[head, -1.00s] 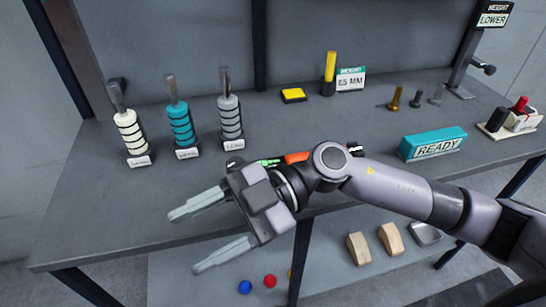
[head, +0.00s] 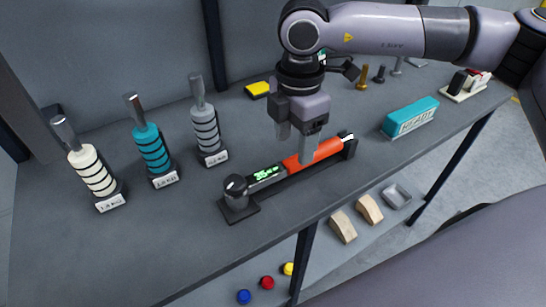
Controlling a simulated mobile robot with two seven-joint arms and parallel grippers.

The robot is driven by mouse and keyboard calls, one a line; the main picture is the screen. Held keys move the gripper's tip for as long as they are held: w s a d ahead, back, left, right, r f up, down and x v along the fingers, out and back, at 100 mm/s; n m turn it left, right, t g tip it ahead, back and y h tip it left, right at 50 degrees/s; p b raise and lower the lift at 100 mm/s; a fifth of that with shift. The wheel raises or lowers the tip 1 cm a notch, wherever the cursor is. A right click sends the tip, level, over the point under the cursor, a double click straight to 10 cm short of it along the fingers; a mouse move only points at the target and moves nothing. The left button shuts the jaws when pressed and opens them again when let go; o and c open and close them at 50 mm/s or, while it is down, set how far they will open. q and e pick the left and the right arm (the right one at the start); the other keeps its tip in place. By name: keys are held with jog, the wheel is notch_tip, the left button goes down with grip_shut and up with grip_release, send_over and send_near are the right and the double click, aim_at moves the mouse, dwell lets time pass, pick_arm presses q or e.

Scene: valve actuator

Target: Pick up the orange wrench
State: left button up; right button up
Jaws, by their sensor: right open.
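The orange wrench (head: 327,149) lies in a low black cradle (head: 222,207) near the front edge of the workbench. It has an orange grip on the right, a dark middle with a lit green display, and a round dark head on the left. My right gripper (head: 296,149) points down at the orange grip. Its fingers are apart, and the nearer one overlaps the grip in the picture. I cannot tell whether it touches. The part of the grip behind that finger is hidden. My left gripper is not in view.
White (head: 92,172), teal (head: 151,148) and grey (head: 205,127) weights stand at the left. A teal block (head: 412,113) lies to the right, with bolts (head: 362,78) behind it. The front left of the bench (head: 120,255) is clear. Wooden blocks (head: 343,226) sit on the lower shelf.

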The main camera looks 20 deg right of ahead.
aim_at(295, 158)
jog(key=shift+d, duration=0.1)
jog(key=shift+f, duration=0.3)
notch_tip(295, 158, down, 6)
jog(key=shift+d+f+p, duration=0.1)
jog(key=shift+p, duration=0.7)
jog(key=shift+c, duration=0.3)
jog(key=c, duration=1)
grip_shut()
jog(key=shift+r, duration=0.2)
